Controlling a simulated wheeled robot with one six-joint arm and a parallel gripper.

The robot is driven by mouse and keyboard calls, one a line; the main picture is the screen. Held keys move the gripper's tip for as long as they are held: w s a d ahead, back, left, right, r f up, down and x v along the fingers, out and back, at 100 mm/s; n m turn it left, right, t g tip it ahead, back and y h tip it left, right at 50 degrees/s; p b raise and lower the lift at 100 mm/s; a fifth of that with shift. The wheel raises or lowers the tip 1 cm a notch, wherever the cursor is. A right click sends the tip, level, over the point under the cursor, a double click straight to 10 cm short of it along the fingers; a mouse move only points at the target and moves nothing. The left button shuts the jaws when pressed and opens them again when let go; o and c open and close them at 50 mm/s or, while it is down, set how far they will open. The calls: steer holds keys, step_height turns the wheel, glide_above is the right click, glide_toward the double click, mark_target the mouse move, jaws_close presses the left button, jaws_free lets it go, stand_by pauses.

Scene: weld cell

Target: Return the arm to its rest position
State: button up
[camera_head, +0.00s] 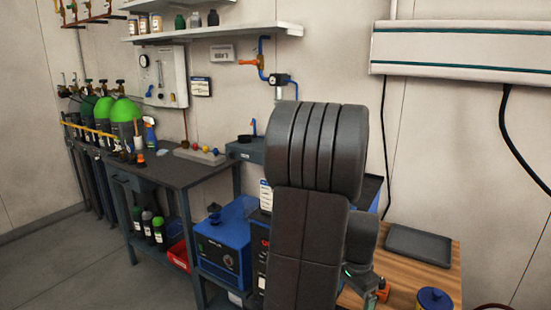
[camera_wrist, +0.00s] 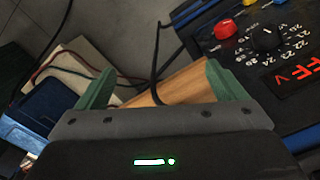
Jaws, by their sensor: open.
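My arm stands folded up in the middle of the head view, its dark links covering part of the bench behind. My gripper (camera_wrist: 160,84) shows in the wrist view with its two green fingers spread wide apart and nothing between them. In the head view only a small part of the wrist shows at the lower right of the arm, and the fingers are not clear there. Beneath the fingers in the wrist view is a strip of wooden top (camera_wrist: 178,84) with a black cable running over it.
A welding power unit (camera_wrist: 270,60) with a red display is close on the right in the wrist view. A wooden table (camera_head: 420,268) carries a dark tray (camera_head: 418,244) and a blue tin (camera_head: 434,299). A grey workbench (camera_head: 180,168) and blue machine (camera_head: 225,243) stand left of my arm.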

steer(key=w+a+f+n, duration=0.7)
steer(key=a+f, duration=0.2)
steer(key=a, duration=0.2)
steer(key=shift+w+a+n, duration=0.15)
steer(key=shift+n, duration=0.15)
steer(key=shift+r, duration=0.15)
